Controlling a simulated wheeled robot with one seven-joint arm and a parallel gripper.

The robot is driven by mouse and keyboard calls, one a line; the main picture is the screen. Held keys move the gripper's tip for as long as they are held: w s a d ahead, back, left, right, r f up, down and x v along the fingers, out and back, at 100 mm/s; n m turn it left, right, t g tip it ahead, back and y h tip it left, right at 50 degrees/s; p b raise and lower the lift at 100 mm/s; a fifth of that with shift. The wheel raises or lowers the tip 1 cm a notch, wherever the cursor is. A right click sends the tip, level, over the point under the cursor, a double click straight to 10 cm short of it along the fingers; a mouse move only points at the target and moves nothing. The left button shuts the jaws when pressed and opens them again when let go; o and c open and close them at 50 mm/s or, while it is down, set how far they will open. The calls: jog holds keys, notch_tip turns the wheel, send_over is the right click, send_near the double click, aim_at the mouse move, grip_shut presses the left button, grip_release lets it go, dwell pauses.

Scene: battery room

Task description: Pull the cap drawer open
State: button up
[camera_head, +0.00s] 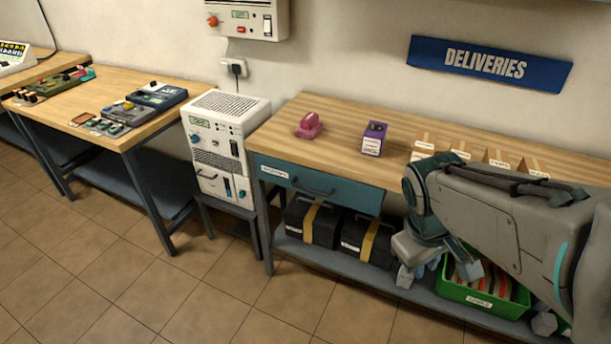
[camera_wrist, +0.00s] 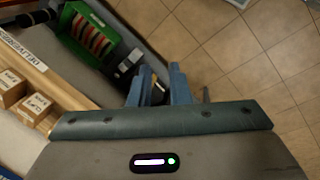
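The teal drawer (camera_head: 350,195) sits under the left part of the wooden bench top and looks closed. A dark bar handle (camera_head: 315,188) is on its front, and a white label (camera_head: 275,171) is at its upper left, too small to read surely. My gripper (camera_head: 408,268) is to the right of the drawer and lower than it, in front of the bench's lower shelf, apart from the handle. In the wrist view, my gripper's two blue fingers (camera_wrist: 160,82) stand apart with nothing clearly held between them. The drawer and handle are not recognisable in the wrist view.
A green crate (camera_head: 483,301) and black cases with yellow straps (camera_head: 311,222) are on the lower shelf. A pink object (camera_head: 309,126), a purple box (camera_head: 374,139) and cardboard boxes (camera_head: 460,148) stand on top. A white cabinet (camera_head: 220,150) is left of the drawer. Floor in front is clear.

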jog(key=w+d+f+n+h+b, duration=0.1)
jog(key=w+f+n+h+b, duration=0.5)
jog(key=w+f+n, duration=0.5)
jog(key=n+t+y+b, duration=0.1)
jog(key=n+t+b, duration=1.4)
jog(key=n, duration=1.8)
send_near(311, 191)
jog(key=w+d+t+p, duration=0.1)
jog(key=w, duration=0.2)
jog(key=w+d, duration=0.1)
jog(key=w, duration=0.2)
jog(key=w+d+t+p, duration=0.1)
jog(key=w+d, duration=0.1)
jog(key=w, duration=0.1)
jog(key=shift+w+f+t+p, duration=0.15)
jog(key=shift+w+t+p, duration=0.15)
jog(key=shift+w, duration=0.1)
grip_shut()
